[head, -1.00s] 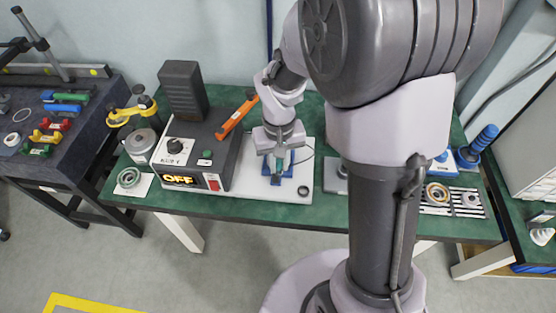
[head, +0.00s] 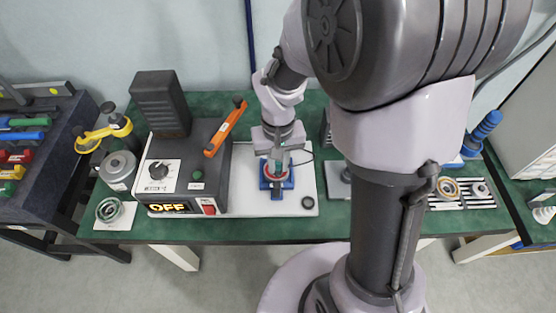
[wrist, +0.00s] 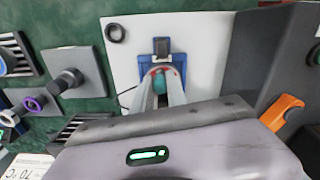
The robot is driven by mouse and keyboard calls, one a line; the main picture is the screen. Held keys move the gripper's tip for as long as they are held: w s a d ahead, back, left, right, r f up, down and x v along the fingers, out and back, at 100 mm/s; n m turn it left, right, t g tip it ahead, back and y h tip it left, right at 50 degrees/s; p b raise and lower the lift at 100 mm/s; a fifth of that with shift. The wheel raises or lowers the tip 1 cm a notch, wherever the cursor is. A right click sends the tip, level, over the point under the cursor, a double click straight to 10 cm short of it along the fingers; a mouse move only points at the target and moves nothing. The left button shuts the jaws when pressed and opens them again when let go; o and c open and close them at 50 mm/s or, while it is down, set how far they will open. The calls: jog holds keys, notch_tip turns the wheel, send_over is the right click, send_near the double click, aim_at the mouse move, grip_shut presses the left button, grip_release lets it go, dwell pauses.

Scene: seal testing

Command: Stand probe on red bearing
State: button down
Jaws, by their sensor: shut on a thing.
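A blue holder (head: 286,184) stands on the white base plate, and a red ring, likely the red bearing (head: 267,175), shows in it. The holder (wrist: 177,58) and red ring (wrist: 149,73) also show in the wrist view. My gripper (head: 277,168) points down over the holder, its fingers closed around a small teal-green piece, which I take as the probe (wrist: 159,82). The probe appears upright inside or just over the red ring; I cannot tell whether its lower end touches. The fingers hide much of it.
A control box (head: 180,172) with a lit OFF display stands left of the holder, with an orange-handled tool (head: 225,128) on it. A small black ring (head: 307,202) lies on the white plate (head: 250,205). Other bearings (head: 447,190) lie at right. A thin cable runs beside the holder.

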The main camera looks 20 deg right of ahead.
jog(key=shift+f+b, duration=0.5)
jog(key=shift+f, duration=0.25)
dwell(0.5)
jog(key=c, duration=1.3)
grip_release()
jog(key=shift+o, duration=0.2)
jog(key=shift+r, duration=0.15)
notch_tip(320, 180, up, 7)
jog(key=p, duration=0.6)
